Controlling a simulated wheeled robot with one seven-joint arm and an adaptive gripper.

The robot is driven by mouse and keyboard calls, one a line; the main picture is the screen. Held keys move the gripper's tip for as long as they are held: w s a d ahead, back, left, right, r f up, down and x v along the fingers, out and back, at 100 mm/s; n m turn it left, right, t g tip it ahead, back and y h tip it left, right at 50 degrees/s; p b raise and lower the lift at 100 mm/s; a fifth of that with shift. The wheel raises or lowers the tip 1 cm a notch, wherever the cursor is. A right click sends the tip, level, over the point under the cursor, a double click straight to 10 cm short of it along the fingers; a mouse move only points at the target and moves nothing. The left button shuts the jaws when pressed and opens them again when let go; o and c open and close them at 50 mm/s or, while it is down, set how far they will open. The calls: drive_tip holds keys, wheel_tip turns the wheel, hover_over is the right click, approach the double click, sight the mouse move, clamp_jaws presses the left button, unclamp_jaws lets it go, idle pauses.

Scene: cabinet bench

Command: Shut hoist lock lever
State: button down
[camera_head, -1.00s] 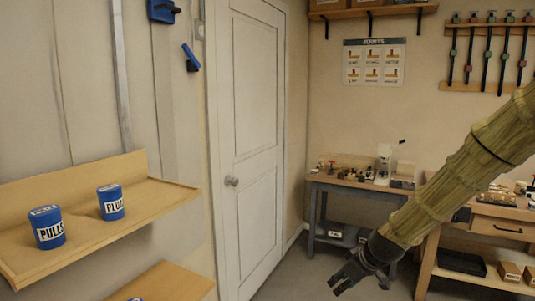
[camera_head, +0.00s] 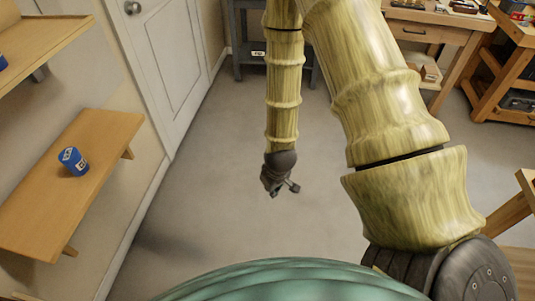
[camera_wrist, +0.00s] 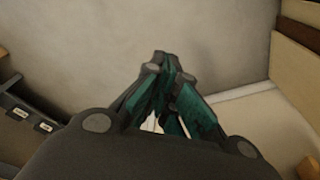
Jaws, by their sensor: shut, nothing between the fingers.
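The hoist lock lever is not recognisable in either current view. My gripper (camera_head: 280,190) hangs at the end of my arm over bare grey floor in the head view, touching nothing. In the wrist view its teal-sided fingers (camera_wrist: 163,62) come together at the tips, shut with nothing held. A pale plain surface lies beyond them.
A lower wooden shelf (camera_head: 82,178) at left carries a blue labelled can (camera_head: 73,160). Part of a higher shelf (camera_head: 45,40) is above it. A white door (camera_head: 165,55) stands behind. Workbenches (camera_head: 430,32) stand at the back. The middle floor (camera_head: 215,190) is clear.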

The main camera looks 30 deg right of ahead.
drive_tip(key=s+a+f, duration=0.2)
drive_tip(key=s+f, duration=0.1)
drive_tip(key=s, duration=0.4)
drive_tip(key=s+a+f+m+g, duration=0.1)
drive_tip(key=s+a+f, duration=0.2)
drive_tip(key=s, duration=0.3)
drive_tip(key=s+a+f+g, duration=0.1)
drive_tip(key=s+a+f, duration=0.1)
drive_tip(key=s, duration=0.5)
drive_tip(key=shift+s+a+f, duration=0.2)
drive_tip(key=shift+s+f, duration=0.15)
drive_tip(key=shift+f, duration=0.55)
